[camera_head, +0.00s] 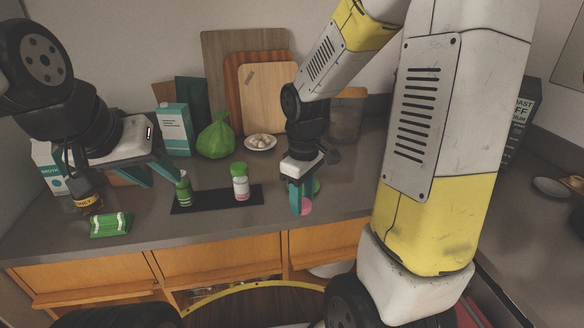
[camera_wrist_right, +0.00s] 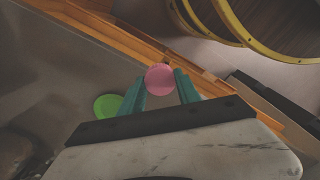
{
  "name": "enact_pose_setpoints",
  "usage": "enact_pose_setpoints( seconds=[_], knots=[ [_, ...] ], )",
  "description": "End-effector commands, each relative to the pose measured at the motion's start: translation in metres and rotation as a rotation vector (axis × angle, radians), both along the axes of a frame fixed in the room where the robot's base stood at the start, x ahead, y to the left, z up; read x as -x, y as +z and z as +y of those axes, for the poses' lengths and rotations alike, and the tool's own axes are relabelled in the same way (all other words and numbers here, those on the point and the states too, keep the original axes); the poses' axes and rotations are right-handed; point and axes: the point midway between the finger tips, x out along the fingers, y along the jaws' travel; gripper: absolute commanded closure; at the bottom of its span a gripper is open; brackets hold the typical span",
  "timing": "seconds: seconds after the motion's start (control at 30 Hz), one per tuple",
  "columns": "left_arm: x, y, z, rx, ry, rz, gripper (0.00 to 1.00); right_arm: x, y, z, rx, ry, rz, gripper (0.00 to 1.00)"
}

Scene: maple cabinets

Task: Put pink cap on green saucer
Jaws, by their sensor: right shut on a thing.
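The pink cap (camera_wrist_right: 160,79) sits between the teal fingertips of my right gripper (camera_wrist_right: 160,90), which is shut on it. In the head view, the cap (camera_head: 306,207) shows low beside the fingers of my right gripper (camera_head: 297,210), near the counter's front edge. The green saucer (camera_wrist_right: 107,106) lies on the counter to the left of the fingers in the right wrist view. In the head view, only a sliver of the saucer (camera_head: 316,186) shows behind the right gripper. My left gripper (camera_head: 165,184) is open and empty, close to a green-labelled bottle.
A dark mat (camera_head: 215,199) holds a green bottle (camera_head: 183,188) and a white, green-capped bottle (camera_head: 240,182). A green packet (camera_head: 111,224) lies at the left. Behind are a plate of mushroom-like pieces (camera_head: 261,143), a green bag (camera_head: 216,136) and cutting boards (camera_head: 268,88).

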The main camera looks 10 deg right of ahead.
Motion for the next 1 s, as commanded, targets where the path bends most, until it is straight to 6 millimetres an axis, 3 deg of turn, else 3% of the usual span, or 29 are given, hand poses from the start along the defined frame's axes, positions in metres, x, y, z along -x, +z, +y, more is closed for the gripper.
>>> enact_pose_setpoints(
  seconds=[0.5, 0.83, 1.0],
  knots=[
    [0.0, 0.0, 0.0, 0.0, 0.0, 0.0, 0.64, -0.121, -0.013, -0.03, 0.0, 0.001, 0.001, 1.0],
    [0.0, 0.0, 0.0, 0.0, 0.0, 0.0, 0.64, -0.151, -0.015, -0.037, 0.001, 0.002, 0.001, 1.0],
    [0.0, 0.0, 0.0, 0.0, 0.0, 0.0, 0.64, -0.15, -0.042, -0.037, 0.001, 0.002, 0.004, 1.0]
  ],
)
